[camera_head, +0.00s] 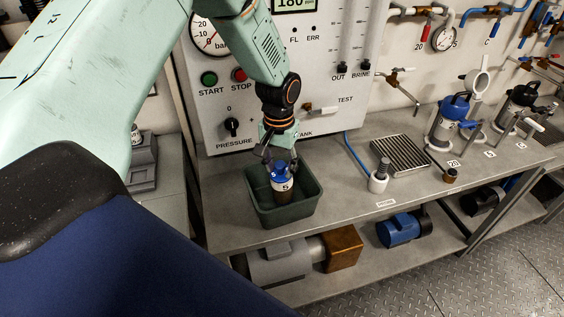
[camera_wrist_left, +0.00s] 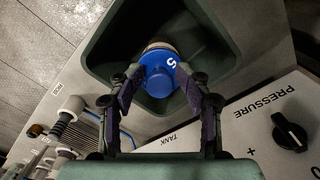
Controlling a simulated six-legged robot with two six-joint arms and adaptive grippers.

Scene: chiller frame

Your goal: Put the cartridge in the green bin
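The cartridge (camera_head: 283,187) has a blue cap, a white label with a 5 and a dark lower body. It is inside the green bin (camera_head: 313,201), within the walls; whether its base touches the floor is hidden. My left gripper (camera_head: 279,160) reaches down over the bin from above. In the left wrist view its fingertips (camera_wrist_left: 160,76) sit against both sides of the blue cap (camera_wrist_left: 158,83), closed on it. The bin wall (camera_wrist_left: 103,47) surrounds the cartridge there. My right gripper is not in view.
The bin stands on a grey metal bench (camera_head: 340,196) before a panel with a gauge, buttons and a PRESSURE knob (camera_head: 232,127). To the right are a white holder (camera_head: 379,180), a drain grate (camera_head: 400,156) and blue-capped housing (camera_head: 452,112). A blue hose runs behind.

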